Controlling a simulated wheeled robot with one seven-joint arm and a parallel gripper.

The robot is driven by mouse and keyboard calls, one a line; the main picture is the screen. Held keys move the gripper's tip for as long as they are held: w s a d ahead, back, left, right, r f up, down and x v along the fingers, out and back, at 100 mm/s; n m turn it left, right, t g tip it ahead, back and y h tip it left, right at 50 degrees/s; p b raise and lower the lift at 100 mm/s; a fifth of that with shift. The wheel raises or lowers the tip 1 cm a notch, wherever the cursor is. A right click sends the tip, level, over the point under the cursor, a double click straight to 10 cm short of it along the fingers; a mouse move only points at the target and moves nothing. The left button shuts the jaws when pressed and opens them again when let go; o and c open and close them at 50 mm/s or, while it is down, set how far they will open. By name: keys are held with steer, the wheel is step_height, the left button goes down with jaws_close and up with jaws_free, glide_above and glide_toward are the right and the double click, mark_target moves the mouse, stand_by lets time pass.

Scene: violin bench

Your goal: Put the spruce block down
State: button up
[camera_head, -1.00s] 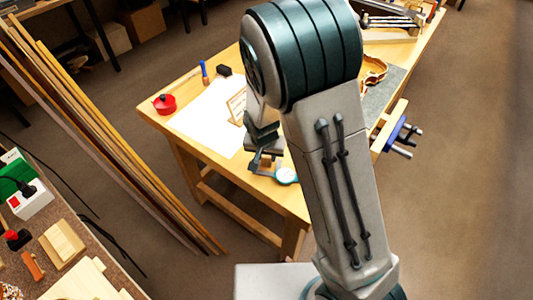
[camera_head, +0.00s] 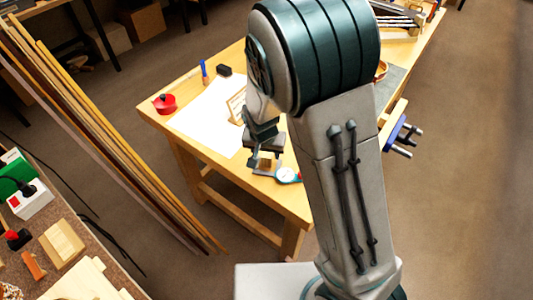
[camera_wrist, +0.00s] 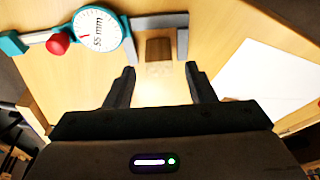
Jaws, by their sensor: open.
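A small brown wooden block (camera_wrist: 159,51), which looks like the spruce block, sits on the bench top in the wrist view. It stands between the two arms of a teal dial gauge (camera_wrist: 98,30), whose dial reads 55 mm. My gripper (camera_wrist: 161,76) is open, with its fingers apart on either side of the near end of the block and no contact visible. In the head view my gripper (camera_head: 265,145) is over the bench's near edge, beside the gauge's round dial (camera_head: 287,175). The block is hard to make out there.
A white sheet (camera_head: 208,115) lies left of my gripper on the bench, with a red pot (camera_head: 164,103) at the corner. A blue clamp (camera_head: 402,135) juts from the right edge. Long boards (camera_head: 110,140) lean at the left. Another bench holds a pale block (camera_head: 62,242).

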steer(key=d+v, duration=0.1)
steer(key=v, duration=0.9)
steer(key=s+d+r+n, duration=0.1)
steer(key=s+d+r, duration=0.3)
steer(key=s+d, duration=0.2)
steer(key=s+d+r+n, duration=0.1)
steer(key=s+d+r, duration=0.4)
steer(key=s+d, duration=0.2)
steer(key=s, duration=0.2)
steer(key=shift+s+d+n+y, duration=0.3)
steer(key=shift+s+d+y, duration=0.05)
steer(key=shift+y, duration=0.05)
